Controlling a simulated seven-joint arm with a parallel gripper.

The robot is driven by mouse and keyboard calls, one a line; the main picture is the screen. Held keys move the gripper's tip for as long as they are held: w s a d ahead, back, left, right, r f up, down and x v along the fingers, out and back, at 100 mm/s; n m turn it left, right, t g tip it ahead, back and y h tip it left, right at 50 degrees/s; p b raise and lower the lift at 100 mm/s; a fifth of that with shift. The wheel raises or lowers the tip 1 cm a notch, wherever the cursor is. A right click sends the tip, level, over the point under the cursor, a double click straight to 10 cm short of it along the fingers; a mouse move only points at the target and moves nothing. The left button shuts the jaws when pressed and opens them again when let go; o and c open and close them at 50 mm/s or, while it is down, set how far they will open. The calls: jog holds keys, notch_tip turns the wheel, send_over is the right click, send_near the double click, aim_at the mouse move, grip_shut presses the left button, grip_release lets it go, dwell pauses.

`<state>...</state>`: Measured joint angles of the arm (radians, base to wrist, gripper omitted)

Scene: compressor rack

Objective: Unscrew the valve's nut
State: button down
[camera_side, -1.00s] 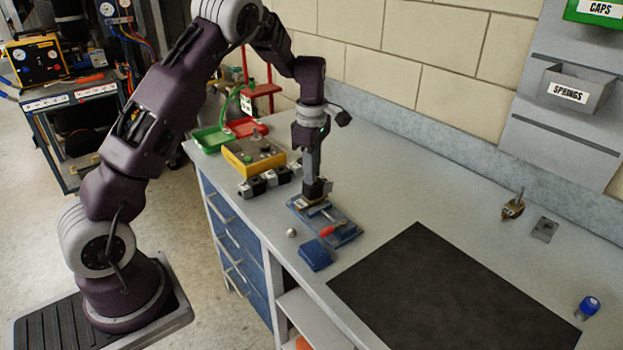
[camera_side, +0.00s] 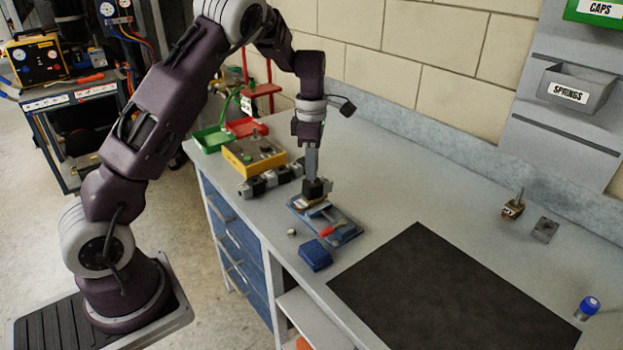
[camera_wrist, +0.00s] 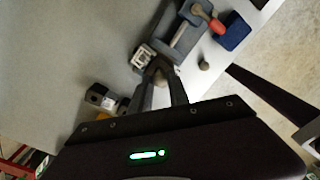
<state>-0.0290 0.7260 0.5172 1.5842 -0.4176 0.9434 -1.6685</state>
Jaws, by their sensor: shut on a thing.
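My gripper (camera_side: 317,189) points down over the blue vise (camera_side: 347,236), which has a red-handled bar. It is shut on the valve's nut, which the fingers mostly hide in the side view. In the wrist view my gripper (camera_wrist: 162,82) has its two fingers around a small brownish rounded piece at the vise jaw (camera_wrist: 145,57). A tan bit of the valve (camera_side: 302,204) shows beside the fingers at the vise's left end.
A blue block (camera_side: 316,255) and a small round metal piece (camera_side: 291,232) lie in front of the vise. A yellow box (camera_side: 253,155) and several dark fittings (camera_side: 262,183) stand to its left. A black mat (camera_side: 435,290) lies to the right.

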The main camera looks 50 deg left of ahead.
jog(key=shift+r, duration=0.1)
jog(key=shift+r, duration=1.95)
